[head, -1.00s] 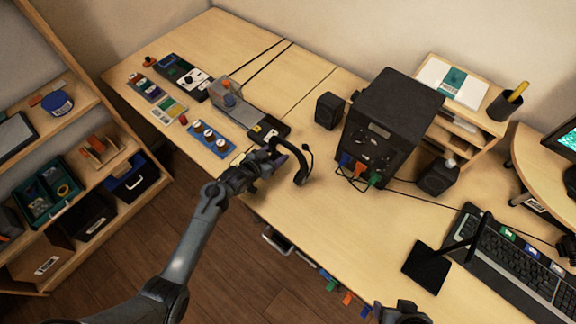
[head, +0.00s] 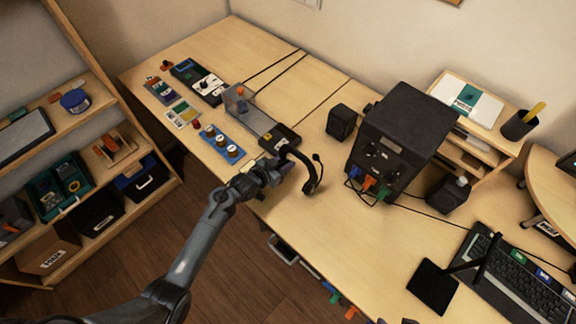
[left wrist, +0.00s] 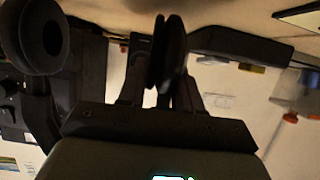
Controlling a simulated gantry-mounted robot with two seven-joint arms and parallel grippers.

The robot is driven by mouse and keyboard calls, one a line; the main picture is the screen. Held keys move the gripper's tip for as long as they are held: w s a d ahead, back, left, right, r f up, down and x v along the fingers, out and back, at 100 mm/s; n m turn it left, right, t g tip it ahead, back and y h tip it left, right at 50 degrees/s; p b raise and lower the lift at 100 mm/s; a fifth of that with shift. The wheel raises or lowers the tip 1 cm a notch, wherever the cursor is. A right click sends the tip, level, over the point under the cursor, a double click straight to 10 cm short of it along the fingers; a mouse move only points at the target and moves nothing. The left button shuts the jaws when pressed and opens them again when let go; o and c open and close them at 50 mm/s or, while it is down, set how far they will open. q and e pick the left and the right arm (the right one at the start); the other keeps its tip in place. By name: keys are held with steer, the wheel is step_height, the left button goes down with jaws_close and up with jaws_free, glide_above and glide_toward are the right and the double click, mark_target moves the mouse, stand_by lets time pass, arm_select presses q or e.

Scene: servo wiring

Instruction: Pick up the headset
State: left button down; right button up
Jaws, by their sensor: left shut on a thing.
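The black headset (head: 306,161) shows in the head view as a dark curved band at the desk's front edge, right of my left gripper (head: 274,172). In the left wrist view my left gripper (left wrist: 163,75) is shut on a dark part of the headset, a thin rounded piece (left wrist: 168,50) between its fingers. A round ear cushion (left wrist: 62,38) shows at the upper left there. I cannot tell whether the headset touches the desk. Only a dark sliver of my right arm shows at the bottom edge of the head view; its gripper's fingers are hidden.
Small electronic parts and a blue tray (head: 220,143) lie on the left of the desk (head: 290,215). A keyboard (head: 515,278) is at right.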

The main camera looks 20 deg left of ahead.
mark_target(309, 166)
arm_select(q)
steer(key=shift+r, duration=0.8)
step_height(309, 166, up, 3)
steer(key=shift+f+p, duration=0.1)
steer(key=shift+p, duration=0.5)
steer(key=s+d+r, duration=0.1)
steer(key=d+r, duration=0.1)
steer(key=d, duration=0.1)
steer(key=s+d+r, duration=0.1)
steer(key=d+r, duration=0.1)
steer(key=d, duration=0.1)
steer(key=s+d+r+p, duration=0.1)
steer(key=d, duration=0.2)
steer(key=shift+s+d+r, duration=0.1)
steer(key=shift+d+r, duration=0.3)
steer(key=shift+s+d+r, duration=0.25)
steer(key=shift+d+r, duration=0.1)
steer(key=shift+d, duration=0.3)
